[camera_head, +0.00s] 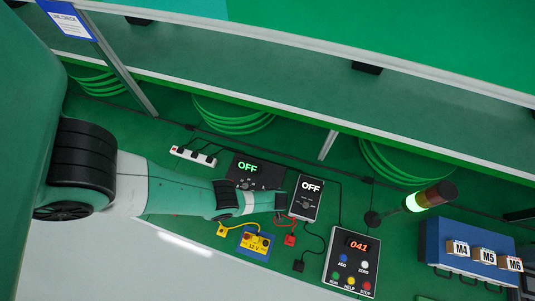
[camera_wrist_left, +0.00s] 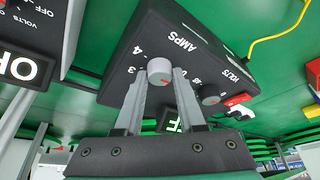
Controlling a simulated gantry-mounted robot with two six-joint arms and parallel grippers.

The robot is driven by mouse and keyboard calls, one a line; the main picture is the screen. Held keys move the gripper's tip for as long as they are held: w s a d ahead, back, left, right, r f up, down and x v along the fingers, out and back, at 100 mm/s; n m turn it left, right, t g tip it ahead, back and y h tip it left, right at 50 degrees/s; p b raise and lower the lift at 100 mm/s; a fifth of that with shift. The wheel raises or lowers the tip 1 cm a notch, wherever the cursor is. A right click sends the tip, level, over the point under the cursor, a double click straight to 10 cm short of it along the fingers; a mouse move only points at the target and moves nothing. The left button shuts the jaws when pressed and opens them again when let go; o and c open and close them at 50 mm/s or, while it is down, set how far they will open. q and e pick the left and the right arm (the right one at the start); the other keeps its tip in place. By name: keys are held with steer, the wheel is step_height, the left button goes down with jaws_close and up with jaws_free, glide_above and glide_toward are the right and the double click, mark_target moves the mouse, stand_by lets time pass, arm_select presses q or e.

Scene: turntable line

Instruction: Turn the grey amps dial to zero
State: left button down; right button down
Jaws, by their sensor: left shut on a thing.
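The grey amps dial (camera_wrist_left: 160,69) sits on the black supply box (camera_wrist_left: 160,30) beside the word AMPS. The numbers 3 and 4 show at its left, and a red mark shows low on its face. My left gripper (camera_wrist_left: 160,75) has its two fingertips on either side of the dial, shut on it. In the head view the same box (camera_head: 270,173) has a green OFF on its display, and my left arm covers its lower part. I cannot make out the fingertips on the dial there. My right gripper is in neither view.
A second dark dial (camera_wrist_left: 213,94) by the word VOLTS is close to my right finger. Another box with a white OFF (camera_head: 306,196) stands beside the supply. A yellow and blue 12 V battery (camera_head: 256,242), a red-digit panel (camera_head: 352,262) and a lit lamp (camera_head: 430,196) are nearby.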

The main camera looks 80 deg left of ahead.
arm_select(q)
steer(key=shift+n, duration=0.6)
steer(key=c, duration=0.5)
jaws_free()
